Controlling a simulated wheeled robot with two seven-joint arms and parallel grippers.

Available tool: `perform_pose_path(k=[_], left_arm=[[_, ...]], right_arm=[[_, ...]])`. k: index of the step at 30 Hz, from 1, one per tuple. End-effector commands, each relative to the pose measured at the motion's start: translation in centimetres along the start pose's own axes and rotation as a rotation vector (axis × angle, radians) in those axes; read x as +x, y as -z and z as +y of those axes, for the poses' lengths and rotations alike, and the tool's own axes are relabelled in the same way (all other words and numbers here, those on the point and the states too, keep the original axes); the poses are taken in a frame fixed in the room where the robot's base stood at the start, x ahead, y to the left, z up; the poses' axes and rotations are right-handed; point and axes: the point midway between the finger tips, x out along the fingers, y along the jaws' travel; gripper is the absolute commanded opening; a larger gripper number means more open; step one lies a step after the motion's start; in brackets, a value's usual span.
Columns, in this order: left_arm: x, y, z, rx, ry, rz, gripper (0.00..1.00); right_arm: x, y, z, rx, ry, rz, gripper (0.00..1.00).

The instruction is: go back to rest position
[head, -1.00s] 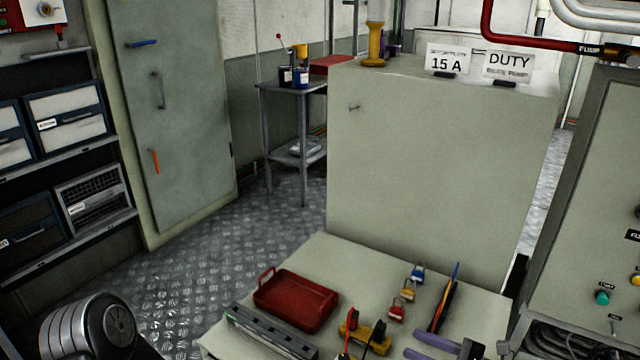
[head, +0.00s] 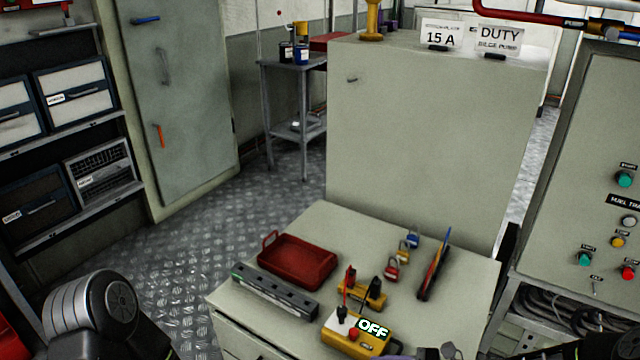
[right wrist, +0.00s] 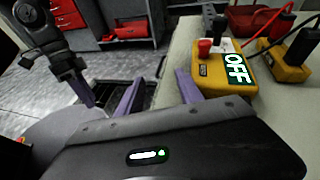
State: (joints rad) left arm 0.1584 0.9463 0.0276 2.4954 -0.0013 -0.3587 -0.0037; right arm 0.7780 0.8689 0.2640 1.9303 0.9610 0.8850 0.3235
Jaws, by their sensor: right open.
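My right gripper (right wrist: 158,80) is open and empty in the right wrist view, its two purple fingers apart beside the cabinet top's edge. A yellow tester marked OFF (right wrist: 220,72) sits close to its right finger, apart from it as far as I can see. In the head view only a bit of purple finger shows at the bottom edge, near the yellow tester (head: 357,332). My left arm shows at the lower left of the head view, with its gripper out of frame. A dark gripper with a purple finger (right wrist: 82,92), seemingly my left one, shows in the right wrist view; its opening is unclear.
The cabinet top (head: 455,290) holds a red tray (head: 297,262), a dark rail (head: 275,292), a yellow block with probes (head: 362,292), padlocks (head: 403,255) and pens (head: 434,265). A control panel (head: 590,170) stands right. Floor (head: 190,250) at left is clear.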

Motion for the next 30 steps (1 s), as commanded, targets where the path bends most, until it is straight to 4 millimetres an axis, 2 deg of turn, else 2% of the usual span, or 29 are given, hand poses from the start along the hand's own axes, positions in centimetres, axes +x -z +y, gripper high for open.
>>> perform_pose_path(k=[5,6,9,12,17,22,24,30], left_arm=[[0.0,0.0,0.0,0.0,0.0,0.0,0.38],[0.0,0.0,0.0,0.0,0.0,0.0,0.38],[0.0,0.0,0.0,0.0,0.0,0.0,0.38],[0.0,0.0,0.0,0.0,0.0,0.0,0.38],[0.0,0.0,0.0,0.0,0.0,0.0,0.38],[0.0,0.0,0.0,0.0,0.0,0.0,0.38],[2.4,0.1,-1.0,-0.001,0.001,0.003,0.38],[5.4,0.3,-2.3,-0.007,0.004,0.007,0.38]], right_arm=[[3.4,3.7,7.1,-0.152,-0.2,0.189,0.43],[4.0,4.9,9.2,-0.215,-0.264,0.246,0.43],[4.6,8.4,14.8,-0.456,-0.453,0.403,0.43],[4.2,11.0,18.5,-0.737,-0.608,0.515,0.43],[3.8,12.5,20.8,-1.148,-0.75,0.585,0.43],[4.4,11.6,22.0,-1.523,-0.805,0.567,0.43],[5.1,14.2,21.8,-1.512,-0.797,0.578,0.43],[6.0,17.4,21.6,-1.504,-0.791,0.587,0.43]])
